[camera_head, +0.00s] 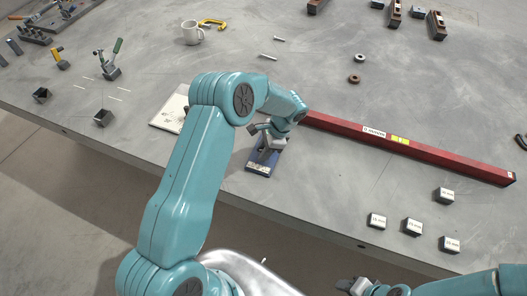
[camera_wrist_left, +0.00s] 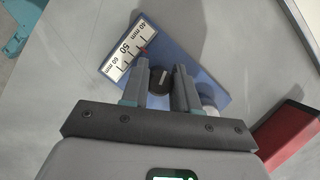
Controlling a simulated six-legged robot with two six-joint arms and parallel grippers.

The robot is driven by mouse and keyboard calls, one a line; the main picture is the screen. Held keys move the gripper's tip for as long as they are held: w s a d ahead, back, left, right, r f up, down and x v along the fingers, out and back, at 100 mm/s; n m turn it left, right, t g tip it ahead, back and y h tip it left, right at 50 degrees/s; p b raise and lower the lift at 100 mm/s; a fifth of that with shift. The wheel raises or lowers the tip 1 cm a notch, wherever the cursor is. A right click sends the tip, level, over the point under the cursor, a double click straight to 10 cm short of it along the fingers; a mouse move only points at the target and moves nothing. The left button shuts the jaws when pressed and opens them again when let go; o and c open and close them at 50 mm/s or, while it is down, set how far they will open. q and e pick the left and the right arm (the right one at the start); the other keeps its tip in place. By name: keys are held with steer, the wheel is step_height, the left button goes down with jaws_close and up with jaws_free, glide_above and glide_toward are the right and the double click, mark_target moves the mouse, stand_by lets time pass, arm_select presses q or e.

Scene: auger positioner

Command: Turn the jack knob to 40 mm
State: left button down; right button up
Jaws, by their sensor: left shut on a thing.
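The blue jack base (camera_head: 259,168) stands on the table below my left gripper (camera_head: 268,134). In the left wrist view the black round knob (camera_wrist_left: 160,82), with a pale line on its top, sits between the two fingers of my left gripper (camera_wrist_left: 160,88), which is shut on it. The white scale (camera_wrist_left: 129,49) beside it reads 40, 50 and 60 mm. A small red mark touches the scale's edge by the ticks; its exact reading is too small to tell. My right gripper (camera_head: 373,287) is at the bottom edge, away from the jack, its jaws unclear.
A long red bar (camera_head: 410,150) runs rightward from near the jack. Several small labelled blocks (camera_head: 413,227) sit at the front right. A white mug (camera_head: 192,33) and a yellow clamp (camera_head: 213,23) stand at the back. The table middle is mostly clear.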

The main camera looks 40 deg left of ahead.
arm_select(q)
steer(key=n+b, duration=0.2)
steer(key=shift+w+f+n+h+b, duration=0.1)
steer(key=shift+f+n+h+b, duration=0.1)
steer(key=shift+n+h+b, duration=0.15)
steer(key=n+g+h+b, duration=0.1)
steer(key=n, duration=0.1)
steer(key=shift+r+n+b, duration=0.15)
steer(key=shift+n+b, duration=0.2)
steer(key=shift+b, duration=0.05)
steer(key=n+h+b, duration=0.1)
steer(key=n, duration=0.2)
steer(key=shift+r+h+b, duration=0.1)
steer(key=shift+h+b, duration=0.15)
steer(key=shift+b, duration=0.05)
steer(key=shift+r+n+h+b, duration=0.15)
steer(key=shift+n+h+b, duration=0.45)
steer(key=shift+n, duration=1.4)
steer(key=shift+w, duration=0.1)
steer(key=c, duration=0.8)
jaws_free()
steer(key=shift+c, duration=0.2)
